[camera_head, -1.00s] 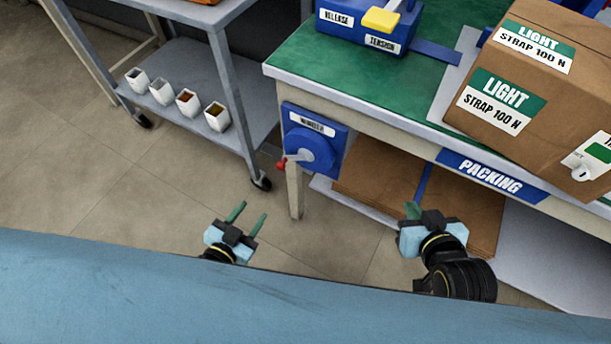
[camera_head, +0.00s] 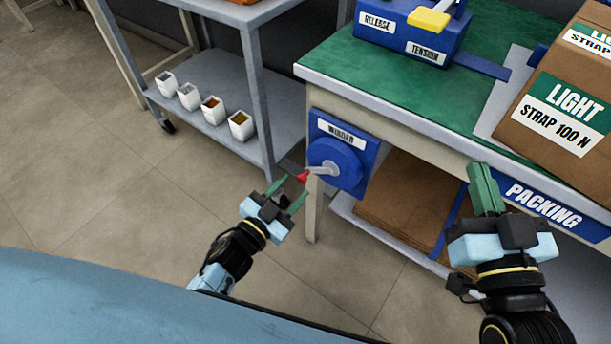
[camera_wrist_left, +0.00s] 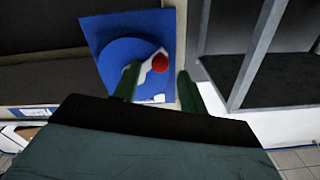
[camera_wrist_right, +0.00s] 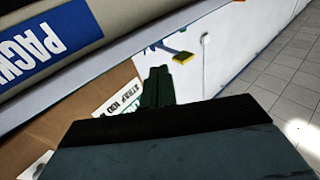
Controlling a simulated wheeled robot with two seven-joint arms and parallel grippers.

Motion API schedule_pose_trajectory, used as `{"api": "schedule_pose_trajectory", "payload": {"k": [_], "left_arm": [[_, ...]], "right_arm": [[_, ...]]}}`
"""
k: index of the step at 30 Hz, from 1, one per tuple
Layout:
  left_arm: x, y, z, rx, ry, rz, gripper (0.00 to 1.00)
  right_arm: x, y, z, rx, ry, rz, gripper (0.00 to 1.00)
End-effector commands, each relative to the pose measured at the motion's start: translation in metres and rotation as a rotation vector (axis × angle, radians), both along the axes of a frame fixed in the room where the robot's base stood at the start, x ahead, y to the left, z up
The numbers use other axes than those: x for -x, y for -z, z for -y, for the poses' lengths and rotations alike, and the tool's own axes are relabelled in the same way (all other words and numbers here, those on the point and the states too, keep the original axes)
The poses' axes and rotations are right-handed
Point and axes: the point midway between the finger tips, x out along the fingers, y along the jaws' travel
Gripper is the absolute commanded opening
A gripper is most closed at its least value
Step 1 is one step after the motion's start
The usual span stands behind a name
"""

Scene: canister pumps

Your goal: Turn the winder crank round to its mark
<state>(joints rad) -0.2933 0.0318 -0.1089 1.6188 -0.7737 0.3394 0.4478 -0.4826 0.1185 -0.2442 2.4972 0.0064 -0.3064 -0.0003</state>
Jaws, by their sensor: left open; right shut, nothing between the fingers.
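The winder is a blue panel (camera_head: 357,138) with a round blue disc (camera_head: 335,163) on the packing bench's end. Its grey crank arm (camera_head: 319,170) points left in the head view and ends in a red knob (camera_head: 303,177). My left gripper (camera_head: 289,193) is open just below and left of the knob. My right gripper (camera_head: 484,190) is shut and empty, in front of the bench's long side. I cannot make out the mark.
A packing bench (camera_head: 400,110) carries a cardboard box (camera_head: 560,100) and a blue strap tool (camera_head: 400,35). Brown cardboard lies on its lower shelf. A grey cart (camera_head: 205,145) with several small cups stands to the left. Floor between is clear.

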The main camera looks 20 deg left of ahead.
Motion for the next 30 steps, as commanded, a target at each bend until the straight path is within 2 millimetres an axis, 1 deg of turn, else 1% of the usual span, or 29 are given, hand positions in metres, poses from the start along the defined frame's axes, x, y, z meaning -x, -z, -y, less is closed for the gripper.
{"api": "schedule_pose_trajectory", "payload": {"k": [1, 6, 9, 15, 25, 26, 30], "left_arm": [[-0.008, 0.001, 0.003, 0.0, 0.001, 0.003, 0.43], [-0.028, 0.001, 0.01, 0.0, 0.001, 0.002, 0.43], [-0.039, 0.001, 0.014, 0.001, 0.001, 0.002, 0.43], [-0.053, 0.001, 0.019, 0.0, 0.0, 0.0, 0.43], [-0.056, 0.0, 0.021, 0.0, 0.0, -0.001, 0.43], [-0.056, 0.0, 0.021, 0.0, 0.0, -0.001, 0.41], [-0.056, 0.0, 0.02, 0.0, 0.0, -0.001, 0.23]], "right_arm": [[0.001, -0.006, -0.001, -0.015, -0.003, 0.048, 0.0], [0.007, -0.032, -0.004, -0.064, -0.013, 0.201, 0.0], [0.012, -0.042, -0.004, -0.087, -0.017, 0.272, 0.0], [0.017, -0.052, -0.004, -0.113, -0.019, 0.355, 0.0], [0.018, -0.055, -0.003, -0.118, -0.019, 0.373, 0.0], [0.018, -0.055, -0.003, -0.118, -0.019, 0.373, 0.0], [0.018, -0.055, -0.004, -0.118, -0.02, 0.372, 0.0]]}}
